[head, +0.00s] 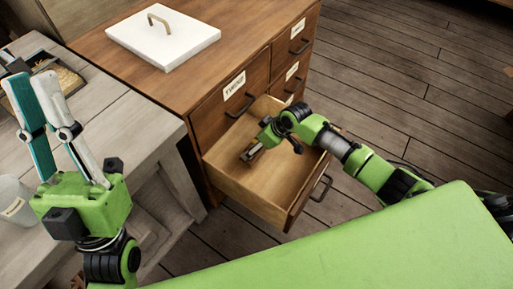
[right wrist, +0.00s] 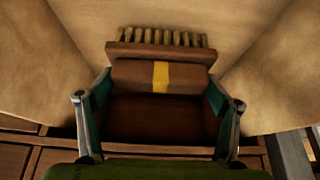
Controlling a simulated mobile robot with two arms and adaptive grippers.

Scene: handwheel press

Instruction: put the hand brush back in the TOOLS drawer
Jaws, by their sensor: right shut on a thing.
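The hand brush (right wrist: 160,76) has a brown wooden body with a yellow band and pale bristles along its far edge in the right wrist view. My right gripper (head: 250,152) is shut on it, one finger at each side. The gripper is inside the open wooden drawer (head: 228,171), which also fills the right wrist view (right wrist: 85,20). Whether the brush touches the drawer floor cannot be told. No label shows on the open drawer's visible parts. My left gripper (head: 31,88) is open and empty, pointing up near the grey bench.
The wooden cabinet (head: 130,42) has closed drawers with small labels I cannot read surely. A white lidded slab (head: 165,40) with a handle lies on top. A grey bench (head: 120,130) stands at the left, with a tray and a pale cup (head: 14,203). The drawer's floor looks otherwise clear.

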